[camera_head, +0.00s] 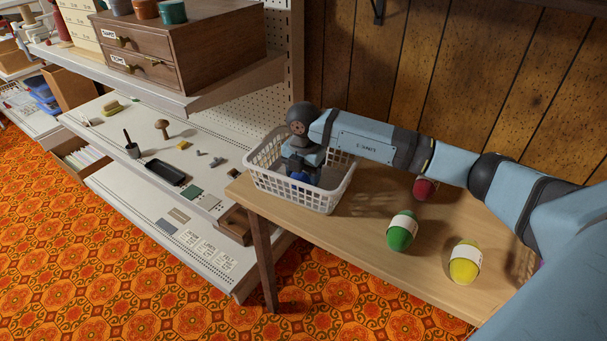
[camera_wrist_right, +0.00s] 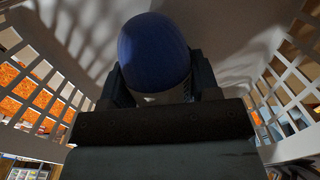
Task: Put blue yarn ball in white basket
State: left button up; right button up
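The white basket (camera_head: 283,196) stands on the left end of the wooden table in the head view. My right gripper (camera_head: 302,174) reaches down inside it, with the blue yarn ball (camera_head: 299,177) low between its fingers, mostly hidden. In the right wrist view, the blue yarn ball (camera_wrist_right: 153,52) sits between the two dark fingers, which press against its sides. The slatted walls of the basket rise on both sides there. Whether the ball touches the basket floor is unclear. My left gripper is not in view.
On the table (camera_head: 365,236) are a green yarn ball (camera_head: 401,232), a yellow one (camera_head: 465,262) and a red one (camera_head: 424,189) partly under my right arm. A shelf unit (camera_head: 150,160) with small tools stands left of the table. A wood-panelled wall (camera_head: 470,80) is behind.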

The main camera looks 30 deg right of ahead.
jog(key=o, duration=0.4)
jog(key=shift+r, duration=0.1)
notch_tip(320, 180, up, 12)
jog(key=p, duration=0.2)
jog(key=shift+r+p, duration=0.1)
jog(key=shift+p, duration=0.2)
dwell(0.3)
